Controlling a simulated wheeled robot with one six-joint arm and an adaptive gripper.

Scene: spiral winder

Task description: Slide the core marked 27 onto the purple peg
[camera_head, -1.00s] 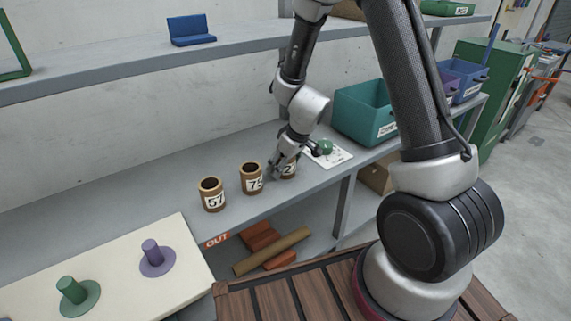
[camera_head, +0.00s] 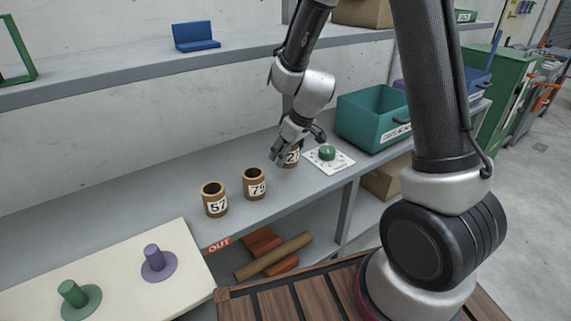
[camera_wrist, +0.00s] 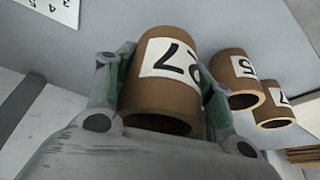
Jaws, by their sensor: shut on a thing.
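The core marked 27 (camera_head: 292,157) is a brown tube with a white label, partly hidden by my gripper (camera_head: 284,150) in the head view. In the wrist view the core (camera_wrist: 160,95) lies between the two fingers of my gripper (camera_wrist: 160,75), its number readable and its open end toward the camera. My gripper is shut on it and appears to hold it slightly above the shelf. The purple peg (camera_head: 152,258) stands upright on a round purple base on the cream board, at lower left, well apart from my gripper.
Cores marked 57 (camera_head: 214,199) and 79 (camera_head: 254,184) stand on the grey shelf left of my gripper. A green peg (camera_head: 73,293) stands left of the purple one. A green knob (camera_head: 327,152) on a white card and a teal bin (camera_head: 372,118) are to the right. An upper shelf (camera_head: 130,72) runs behind.

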